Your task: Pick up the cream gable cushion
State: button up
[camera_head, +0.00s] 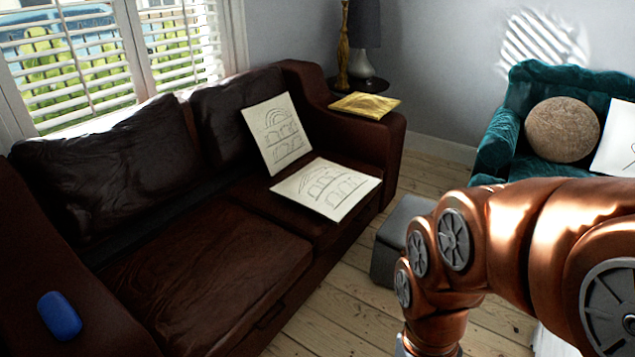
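Three cream cushions with dark line drawings are in view. One cushion (277,133) leans upright against the back of the brown sofa, with an arch drawing. A second cushion (327,187) lies on the sofa's right seat, its front edge near the seat's edge, with a row of arches. A third cushion (615,140) is cut off by the right edge on the teal armchair; slanted lines show on it. I cannot tell for sure which is the gable one. My copper arm fills the lower right; my gripper is out of view below the frame.
The brown sofa (205,275) fills the left. A gold item (364,105) and a blue item (59,315) lie on its arms. A round tan cushion (561,130) sits on the teal armchair (497,140). A grey block (388,258) stands beside my arm. Floorboards are partly open.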

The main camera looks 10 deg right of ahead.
aim_at(328, 189)
jog(key=u, duration=0.6)
jog(key=i, duration=1.35)
jog(key=u, duration=0.9)
